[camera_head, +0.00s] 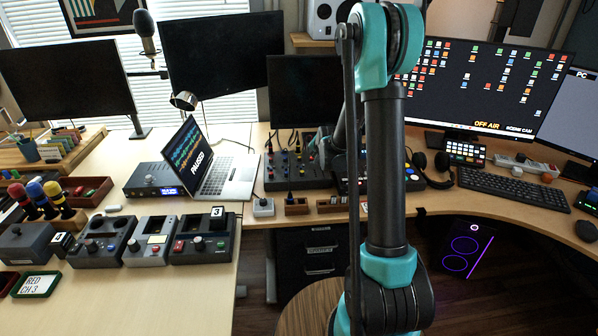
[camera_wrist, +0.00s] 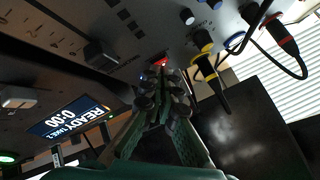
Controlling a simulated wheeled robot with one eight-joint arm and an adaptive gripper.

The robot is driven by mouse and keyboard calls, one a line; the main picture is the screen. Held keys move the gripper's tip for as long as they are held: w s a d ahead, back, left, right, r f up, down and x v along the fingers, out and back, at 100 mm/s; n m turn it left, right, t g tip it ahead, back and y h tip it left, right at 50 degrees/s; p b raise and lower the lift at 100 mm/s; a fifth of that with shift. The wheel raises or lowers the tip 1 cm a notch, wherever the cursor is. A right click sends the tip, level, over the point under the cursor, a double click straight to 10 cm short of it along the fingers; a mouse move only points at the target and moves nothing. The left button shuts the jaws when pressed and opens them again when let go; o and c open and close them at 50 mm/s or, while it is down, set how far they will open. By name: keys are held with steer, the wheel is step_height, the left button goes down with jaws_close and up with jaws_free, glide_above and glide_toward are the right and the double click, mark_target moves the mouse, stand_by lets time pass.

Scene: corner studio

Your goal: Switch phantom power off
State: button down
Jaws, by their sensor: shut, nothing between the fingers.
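In the wrist view my gripper (camera_wrist: 165,88) is shut and empty. Its fingertips are right by a small red control (camera_wrist: 160,62) on a dark audio panel (camera_wrist: 100,42); I cannot tell whether they touch it. No phantom power label is readable, and the control's on or off position is unclear. A small blue light shows beside the fingertips. The panel also has a lit display (camera_wrist: 68,118) reading READY 0:00. In the head view two control units, a left one (camera_head: 283,181) and a right one (camera_head: 412,184), stand on the desk, with my arm partly covering the right one.
A yellow plug (camera_wrist: 204,42) and a red plug (camera_wrist: 290,47) with cables stick out of the panel close to my fingers. In the head view a laptop (camera_head: 238,180) stands left of the units and a keyboard (camera_head: 512,188) right.

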steer(key=shift+f, duration=0.15)
stand_by(0.3)
steer(key=shift+r, duration=0.45)
steer(key=shift+r, duration=3)
steer(key=c, duration=2.3)
jaws_free()
